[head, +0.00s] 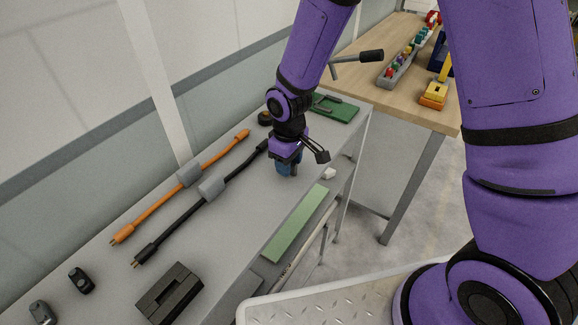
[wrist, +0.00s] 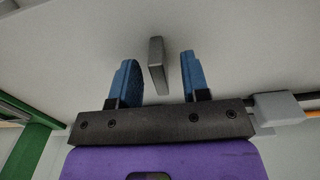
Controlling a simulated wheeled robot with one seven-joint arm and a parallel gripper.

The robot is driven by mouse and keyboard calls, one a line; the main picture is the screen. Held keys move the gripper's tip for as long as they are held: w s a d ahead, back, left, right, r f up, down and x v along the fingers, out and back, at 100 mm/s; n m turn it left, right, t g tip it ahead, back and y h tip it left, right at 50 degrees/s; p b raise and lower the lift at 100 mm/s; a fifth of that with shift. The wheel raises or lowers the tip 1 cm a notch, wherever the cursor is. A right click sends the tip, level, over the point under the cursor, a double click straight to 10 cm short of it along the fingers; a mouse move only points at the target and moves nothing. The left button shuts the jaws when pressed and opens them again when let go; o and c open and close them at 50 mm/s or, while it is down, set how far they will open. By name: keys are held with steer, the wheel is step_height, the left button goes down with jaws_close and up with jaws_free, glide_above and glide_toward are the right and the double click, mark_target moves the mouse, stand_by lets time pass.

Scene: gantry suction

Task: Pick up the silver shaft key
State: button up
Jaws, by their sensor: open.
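The silver shaft key (wrist: 157,64) is a small grey bar on the pale bench top. In the wrist view it lies just beyond and between the two blue fingers of my gripper (wrist: 158,78), with a gap on both sides. The gripper is open and empty. In the head view my gripper (head: 287,172) is low over the bench, and I cannot make out the key there; the gripper and arm seem to hide it.
A black cable (head: 205,205) and an orange cable (head: 160,203) lie left of my gripper. A green board (head: 333,107) sits behind it, a green strip (head: 295,225) in front. A small white piece (head: 329,174) lies right. A wooden table (head: 400,100) stands beyond.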

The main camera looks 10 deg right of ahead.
steer(key=shift+f, duration=0.1)
jaws_close()
stand_by(0.3)
